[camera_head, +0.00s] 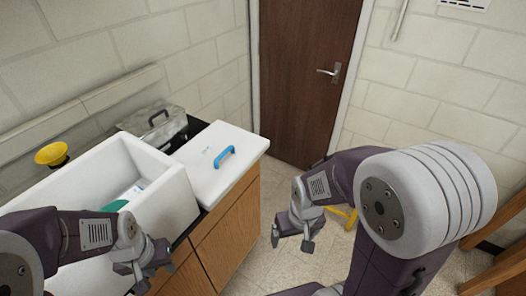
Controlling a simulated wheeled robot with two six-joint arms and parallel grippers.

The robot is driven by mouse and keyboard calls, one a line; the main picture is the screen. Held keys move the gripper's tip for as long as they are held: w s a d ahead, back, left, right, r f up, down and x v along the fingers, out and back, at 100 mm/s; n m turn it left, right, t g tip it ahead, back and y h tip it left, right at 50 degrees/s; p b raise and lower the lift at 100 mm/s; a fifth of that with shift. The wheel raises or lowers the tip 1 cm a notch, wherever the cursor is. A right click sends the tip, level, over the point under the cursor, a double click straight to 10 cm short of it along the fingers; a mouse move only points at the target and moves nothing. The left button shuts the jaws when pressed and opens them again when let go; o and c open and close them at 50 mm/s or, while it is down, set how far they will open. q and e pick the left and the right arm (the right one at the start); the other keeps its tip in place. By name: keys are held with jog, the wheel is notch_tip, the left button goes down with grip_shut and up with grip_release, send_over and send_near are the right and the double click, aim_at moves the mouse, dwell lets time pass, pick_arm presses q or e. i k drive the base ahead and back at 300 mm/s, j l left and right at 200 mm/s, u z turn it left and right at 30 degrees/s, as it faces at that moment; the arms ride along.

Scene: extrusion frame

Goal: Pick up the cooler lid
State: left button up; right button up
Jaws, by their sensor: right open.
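The cooler lid (203,172) is a flat white slab with a blue handle (224,156) on top. It lies on the wooden cabinet, to the right of an open white cooler (176,196). My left gripper (150,272) is low in front of the cooler, apart from the lid; whether its jaws are open is unclear. My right gripper (292,243) is open and empty, over the floor to the right of the cabinet. It is apart from the lid and points down.
Inside the cooler lie a green item (115,205) and a pale item (135,190). A grey see-through box (165,125) with a dark handle stands behind it. A yellow funnel (51,153) is at the left. A closed brown door (305,75) is behind; floor lies right of the cabinet.

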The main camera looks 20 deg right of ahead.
aim_at(214, 154)
jog(key=i+l+u, duration=0.2)
jog(key=l+u, duration=0.15)
jog(key=i+l+u, duration=0.15)
jog(key=l+u, duration=0.25)
jog(key=i+l+u, duration=0.1)
jog(key=l+u, duration=0.25)
